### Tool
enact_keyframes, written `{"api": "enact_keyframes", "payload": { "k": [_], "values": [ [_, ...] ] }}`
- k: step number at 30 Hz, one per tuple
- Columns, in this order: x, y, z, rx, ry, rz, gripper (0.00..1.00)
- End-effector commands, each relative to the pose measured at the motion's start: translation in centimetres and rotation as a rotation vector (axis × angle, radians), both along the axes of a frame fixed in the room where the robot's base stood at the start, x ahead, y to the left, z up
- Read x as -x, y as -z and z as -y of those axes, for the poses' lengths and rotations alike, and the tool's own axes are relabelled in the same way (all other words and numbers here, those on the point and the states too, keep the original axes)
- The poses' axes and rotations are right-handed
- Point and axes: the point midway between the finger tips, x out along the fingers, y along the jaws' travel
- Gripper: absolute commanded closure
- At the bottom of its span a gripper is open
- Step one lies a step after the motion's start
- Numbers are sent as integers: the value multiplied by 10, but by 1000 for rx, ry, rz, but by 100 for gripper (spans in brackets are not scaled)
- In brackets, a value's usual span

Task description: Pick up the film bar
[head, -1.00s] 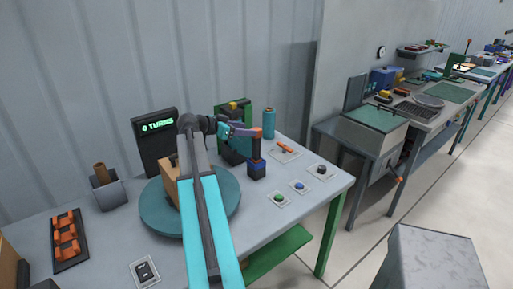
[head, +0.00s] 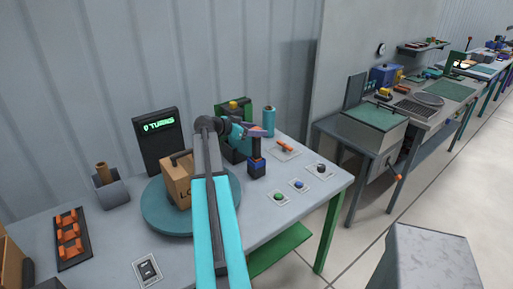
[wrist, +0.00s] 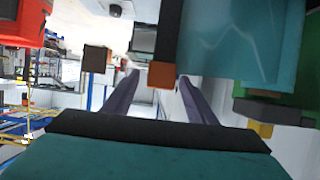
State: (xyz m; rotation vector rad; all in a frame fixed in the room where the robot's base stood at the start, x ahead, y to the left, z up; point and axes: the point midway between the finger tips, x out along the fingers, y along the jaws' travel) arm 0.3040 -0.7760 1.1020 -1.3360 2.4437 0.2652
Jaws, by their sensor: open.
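I take the film bar to be the dark upright bar with an orange cap (wrist: 160,76), next to a sheer teal sheet (wrist: 245,50) in the wrist view, which looks upside down. It appears between and ahead of my open purple fingers (wrist: 160,98); I cannot tell whether they touch it. In the head view my gripper (head: 262,131) is just above a dark blue post (head: 257,168), beside the green machine (head: 235,145). My arm and gripper hide part of this spot.
A turntable (head: 150,215) carries a cardboard box (head: 177,183). A teal cylinder (head: 269,121), an orange piece on a small plate (head: 285,147), and several button plates, one with a green button (head: 279,197), are close by. Orange parts lie in a black tray (head: 72,245).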

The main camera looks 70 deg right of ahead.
Motion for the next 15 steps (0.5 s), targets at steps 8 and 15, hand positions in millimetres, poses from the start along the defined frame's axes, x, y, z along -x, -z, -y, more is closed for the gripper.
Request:
{"api": "enact_keyframes", "payload": {
  "k": [8,15],
  "values": [
    [18,11,27,0,2,-1,48],
    [23,17,34,0,1,0,48]
  ]
}}
